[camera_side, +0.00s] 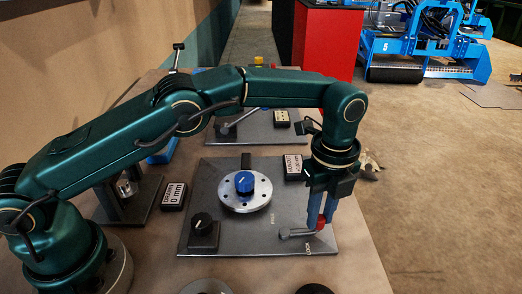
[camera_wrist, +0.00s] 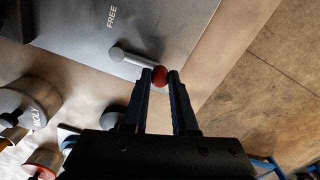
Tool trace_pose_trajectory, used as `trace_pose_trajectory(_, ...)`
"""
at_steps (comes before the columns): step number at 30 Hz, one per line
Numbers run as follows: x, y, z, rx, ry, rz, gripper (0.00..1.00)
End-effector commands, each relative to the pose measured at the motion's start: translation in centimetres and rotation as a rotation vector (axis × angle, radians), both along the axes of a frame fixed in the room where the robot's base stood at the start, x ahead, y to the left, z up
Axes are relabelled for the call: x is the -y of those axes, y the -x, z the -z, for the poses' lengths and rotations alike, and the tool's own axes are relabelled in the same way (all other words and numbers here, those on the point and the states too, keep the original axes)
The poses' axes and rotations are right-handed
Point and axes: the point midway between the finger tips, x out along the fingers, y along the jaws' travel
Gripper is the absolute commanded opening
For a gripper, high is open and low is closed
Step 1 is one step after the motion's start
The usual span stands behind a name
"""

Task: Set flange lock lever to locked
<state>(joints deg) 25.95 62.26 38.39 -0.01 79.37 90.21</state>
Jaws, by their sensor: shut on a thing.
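The flange lock lever (camera_side: 297,233) is a grey bar with a red knob (camera_side: 321,223) at its end. It sits at the front right corner of a dark plate (camera_side: 255,240). My gripper (camera_side: 320,220) points down and is shut on the red knob. In the wrist view the red knob (camera_wrist: 160,75) sits between the fingertips (camera_wrist: 161,76), and the grey lever bar (camera_wrist: 135,60) runs up-left from it. The word FREE (camera_wrist: 112,15) is printed on the plate beyond the lever's pivot.
Another plate with a lever (camera_side: 260,128) lies behind. The plate's right edge is near the table edge.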

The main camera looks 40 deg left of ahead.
Motion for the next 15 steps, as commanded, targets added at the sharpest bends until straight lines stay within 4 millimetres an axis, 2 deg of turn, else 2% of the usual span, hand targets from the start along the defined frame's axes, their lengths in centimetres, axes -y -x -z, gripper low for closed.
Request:
trace_pose_trajectory(4,0.13,-0.06,-0.17,0.004,0.005,-0.002,0.0)
trace_pose_trajectory(5,0.13,-0.06,-0.18,0.004,0.005,-0.002,0.3)
trace_pose_trajectory(6,0.13,-0.06,-0.17,0.004,0.005,-0.002,0.45)
trace_pose_trajectory(7,0.12,-0.05,-0.16,0.004,0.005,-0.002,0.56)
trace_pose_trajectory(15,0.04,-0.03,-0.06,0.001,0.002,-0.002,0.56)
